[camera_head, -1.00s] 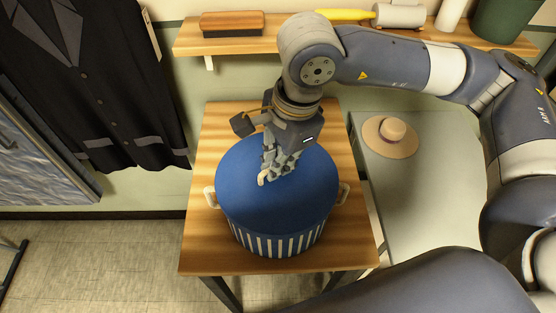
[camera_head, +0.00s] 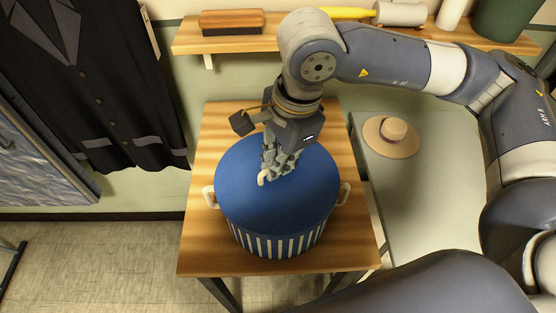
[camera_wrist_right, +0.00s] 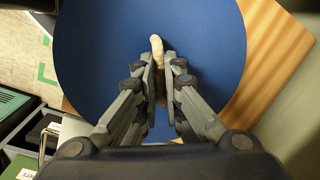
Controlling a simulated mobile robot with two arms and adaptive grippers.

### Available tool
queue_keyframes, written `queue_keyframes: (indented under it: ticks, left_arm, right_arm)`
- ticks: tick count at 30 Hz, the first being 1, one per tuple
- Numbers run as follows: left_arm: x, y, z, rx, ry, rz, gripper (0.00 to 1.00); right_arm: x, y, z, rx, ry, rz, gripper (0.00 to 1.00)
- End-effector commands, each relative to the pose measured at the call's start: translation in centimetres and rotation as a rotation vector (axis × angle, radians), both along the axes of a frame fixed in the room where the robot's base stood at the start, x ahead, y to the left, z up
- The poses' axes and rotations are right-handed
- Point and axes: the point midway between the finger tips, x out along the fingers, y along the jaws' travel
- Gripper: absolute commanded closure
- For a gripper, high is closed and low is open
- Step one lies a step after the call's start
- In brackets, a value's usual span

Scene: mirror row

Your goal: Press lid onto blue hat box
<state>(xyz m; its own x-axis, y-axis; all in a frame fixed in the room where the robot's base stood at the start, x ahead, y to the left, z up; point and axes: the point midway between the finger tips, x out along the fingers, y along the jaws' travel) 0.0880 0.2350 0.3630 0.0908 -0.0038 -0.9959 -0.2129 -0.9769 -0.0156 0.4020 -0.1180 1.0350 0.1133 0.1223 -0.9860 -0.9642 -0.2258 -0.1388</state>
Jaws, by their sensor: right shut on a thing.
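The blue hat box (camera_head: 276,243) with white stripes and cream side handles stands upright on a wooden table. Its plain blue lid (camera_head: 250,197) covers the top; from above I cannot tell whether it is fully seated. My right gripper (camera_head: 273,178) comes down from above onto the middle of the lid. It is shut on the lid's cream handle, which shows between the fingers in the right wrist view (camera_wrist_right: 158,50). The lid (camera_wrist_right: 100,60) fills most of that view. My left gripper is not in view.
The wooden table (camera_head: 214,258) has bare strips around the box. A straw hat (camera_head: 392,136) lies on a grey surface at the right. A wall shelf (camera_head: 240,43) with a brush and other items is behind. A dark jacket (camera_head: 100,90) hangs at the left.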

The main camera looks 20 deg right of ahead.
Motion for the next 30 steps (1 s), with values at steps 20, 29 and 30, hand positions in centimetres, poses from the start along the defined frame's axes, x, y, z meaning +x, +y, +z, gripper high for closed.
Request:
queue_keyframes:
  ticks: [20,29,30]
  left_arm:
    - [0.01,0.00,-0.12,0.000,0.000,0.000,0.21]
    - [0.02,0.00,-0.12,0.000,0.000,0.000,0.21]
    - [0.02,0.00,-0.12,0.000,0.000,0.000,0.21]
  right_arm:
    - [0.01,0.01,0.01,0.001,-0.001,0.000,0.69]
    - [0.00,0.00,-0.01,0.000,0.000,0.000,0.49]
    - [0.00,0.00,-0.01,0.001,0.000,0.000,0.49]
